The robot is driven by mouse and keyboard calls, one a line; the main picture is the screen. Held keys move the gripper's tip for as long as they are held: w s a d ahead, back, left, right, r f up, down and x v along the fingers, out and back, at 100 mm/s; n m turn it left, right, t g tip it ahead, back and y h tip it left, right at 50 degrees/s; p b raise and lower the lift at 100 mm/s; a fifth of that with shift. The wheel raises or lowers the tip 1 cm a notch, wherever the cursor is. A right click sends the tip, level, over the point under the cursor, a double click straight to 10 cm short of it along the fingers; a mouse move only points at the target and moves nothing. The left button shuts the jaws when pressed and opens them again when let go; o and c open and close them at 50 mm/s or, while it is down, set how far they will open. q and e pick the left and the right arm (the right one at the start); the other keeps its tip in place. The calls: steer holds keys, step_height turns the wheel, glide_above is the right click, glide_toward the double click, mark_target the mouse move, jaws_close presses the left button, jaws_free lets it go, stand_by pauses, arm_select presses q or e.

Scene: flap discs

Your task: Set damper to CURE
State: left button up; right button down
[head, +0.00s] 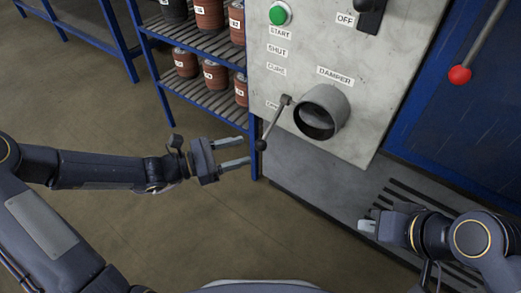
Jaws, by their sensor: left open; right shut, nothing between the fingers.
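The damper (322,112) is a grey round duct on the light grey panel, under a DAMPER label (336,76). Its lever (274,122) runs down and left from a pivot near the OPEN-end label to a dark knob (261,145). The CURE label (276,69) is above the lever, below the SHUT label (277,51). The lowest label (272,105) is partly hidden by the lever. My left gripper (240,152) is open, its fingers pointing right, just left of the knob and seemingly apart from it. My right gripper (367,226) is shut and empty, low at the right.
A green button (280,13) is by the START label, and a dark switch (371,14) by OFF. A red-knobbed lever (460,75) hangs at the upper right. A blue rack (205,95) with labelled reddish cans stands left. A slotted grey ledge (400,190) lies below.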

mark_target(261, 144)
arm_select(q)
steer(key=b+x, duration=0.1)
steer(key=x, duration=0.4)
steer(key=shift+d+f+b, duration=0.1)
steer(key=shift+d+b, duration=0.15)
steer(key=shift+b, duration=0.15)
steer(key=shift+w+d, duration=0.25)
steer(key=shift+d, duration=0.25)
jaws_close()
